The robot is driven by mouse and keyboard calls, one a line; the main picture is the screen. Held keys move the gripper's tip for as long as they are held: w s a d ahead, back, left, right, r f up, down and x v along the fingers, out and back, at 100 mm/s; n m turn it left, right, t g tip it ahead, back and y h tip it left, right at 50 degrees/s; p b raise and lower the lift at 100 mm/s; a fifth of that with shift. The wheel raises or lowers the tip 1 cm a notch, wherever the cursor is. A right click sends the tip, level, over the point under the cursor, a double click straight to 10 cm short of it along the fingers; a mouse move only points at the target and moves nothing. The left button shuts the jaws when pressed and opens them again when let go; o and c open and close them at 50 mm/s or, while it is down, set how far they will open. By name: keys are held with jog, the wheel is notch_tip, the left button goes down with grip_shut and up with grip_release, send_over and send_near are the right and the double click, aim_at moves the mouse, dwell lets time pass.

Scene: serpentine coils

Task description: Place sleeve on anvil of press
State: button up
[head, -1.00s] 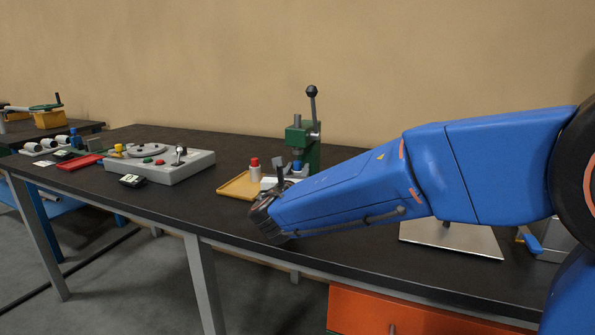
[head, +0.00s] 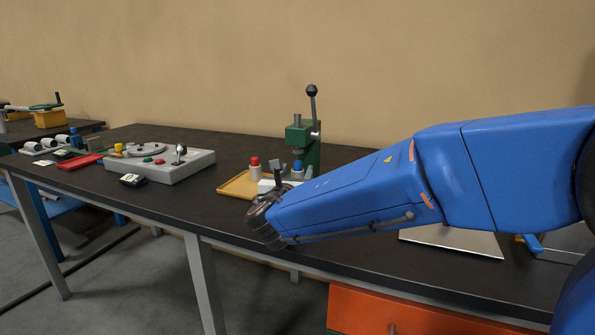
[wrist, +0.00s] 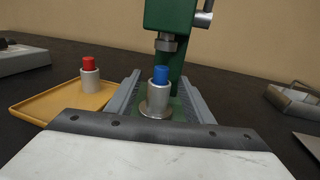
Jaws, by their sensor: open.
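The green press (head: 312,150) stands on the dark bench with its lever up; it also shows in the wrist view (wrist: 180,18). A grey sleeve with a blue top (wrist: 158,95) stands upright on the round anvil (wrist: 152,112), under the ram and apart from it. Its blue top shows in the head view (head: 297,165). Another grey cylinder with a red top (wrist: 90,78) stands on the yellow tray (wrist: 40,108). My gripper (head: 264,207) is open and in front of the press, apart from the sleeve.
A grey control panel (head: 165,168) with a dial and buttons sits left of the tray. A red tray (head: 80,162) is farther left. A grey metal plate (head: 455,240) lies under my arm at the right.

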jog(key=s, duration=0.6)
jog(key=s+a, duration=0.1)
jog(key=s, duration=0.2)
jog(key=shift+s+a, duration=0.1)
jog(key=shift+s, duration=0.3)
